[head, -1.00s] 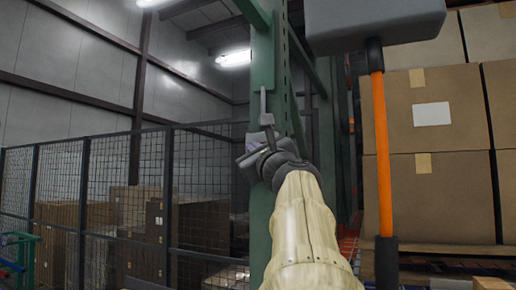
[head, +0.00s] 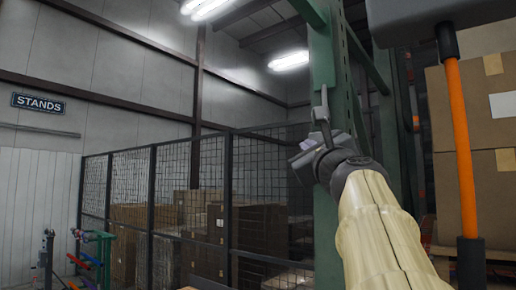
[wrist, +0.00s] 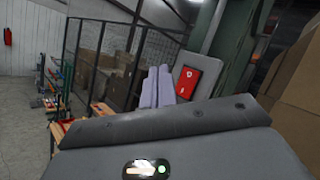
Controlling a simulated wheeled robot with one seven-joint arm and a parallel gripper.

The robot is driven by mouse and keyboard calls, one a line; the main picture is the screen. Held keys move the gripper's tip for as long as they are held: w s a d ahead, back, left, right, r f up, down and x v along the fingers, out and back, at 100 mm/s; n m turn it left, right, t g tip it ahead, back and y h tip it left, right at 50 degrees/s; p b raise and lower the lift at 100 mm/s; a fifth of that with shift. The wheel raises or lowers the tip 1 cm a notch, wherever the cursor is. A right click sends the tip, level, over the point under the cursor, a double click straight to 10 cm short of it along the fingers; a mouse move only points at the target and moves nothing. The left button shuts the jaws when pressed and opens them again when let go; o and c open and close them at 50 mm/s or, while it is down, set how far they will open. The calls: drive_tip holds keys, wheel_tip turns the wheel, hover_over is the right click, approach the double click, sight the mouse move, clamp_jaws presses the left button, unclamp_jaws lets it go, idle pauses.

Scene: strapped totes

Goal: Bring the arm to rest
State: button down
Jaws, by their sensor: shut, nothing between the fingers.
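My gripper (head: 305,146) is at the end of my raised, cream-covered arm, right of centre in the head view. It appears in front of a green rack upright. Its pale lavender fingers point to the left and are shut with nothing between them. The gripper (wrist: 158,87) also shows in the wrist view, with the two lavender fingers close together beyond the grey wrist housing. No tote is in the hand.
A black mesh fence (head: 190,200) with brown cartons behind it stands at left and centre. Stacked cartons (head: 497,180) are at right, behind an orange pole (head: 460,150) with a grey block on top. A STANDS sign (head: 38,103) hangs on the far-left wall.

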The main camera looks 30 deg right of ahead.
drive_tip(key=w+a+f+n+g+y+b, duration=0.1)
drive_tip(key=w+f+n+g+y, duration=0.3)
drive_tip(key=f, duration=0.6)
drive_tip(key=w+a+f+n+t+b, duration=0.1)
drive_tip(key=w+f+n, duration=0.3)
drive_tip(key=f, duration=0.5)
drive_tip(key=w+a+f+n+g+y+b, duration=0.1)
drive_tip(key=w+a+f+n+g+y, duration=0.2)
drive_tip(key=f, duration=0.9)
drive_tip(key=w+a+f+n+g+y+b, duration=0.15)
drive_tip(key=a+f+n, duration=0.3)
drive_tip(key=f, duration=0.75)
drive_tip(key=s+a+f+n+g+b, duration=0.1)
drive_tip(key=s+a+f+n+g, duration=0.2)
drive_tip(key=f, duration=0.6)
drive_tip(key=s+a+f+n+g+b, duration=0.1)
drive_tip(key=s+a+f+n+g, duration=0.15)
drive_tip(key=a+f+n, duration=0.55)
drive_tip(key=s+a+f+n+g+b, duration=0.1)
drive_tip(key=s+f+n+g, duration=0.1)
drive_tip(key=s+f, duration=0.4)
drive_tip(key=s+a+f+n+g+b, duration=0.1)
drive_tip(key=s+f+n, duration=0.4)
drive_tip(key=f, duration=0.6)
drive_tip(key=shift+s+a+g, duration=0.7)
drive_tip(key=shift+a+g, duration=0.1)
drive_tip(key=shift+g, duration=0.2)
drive_tip(key=shift+n, duration=0.25)
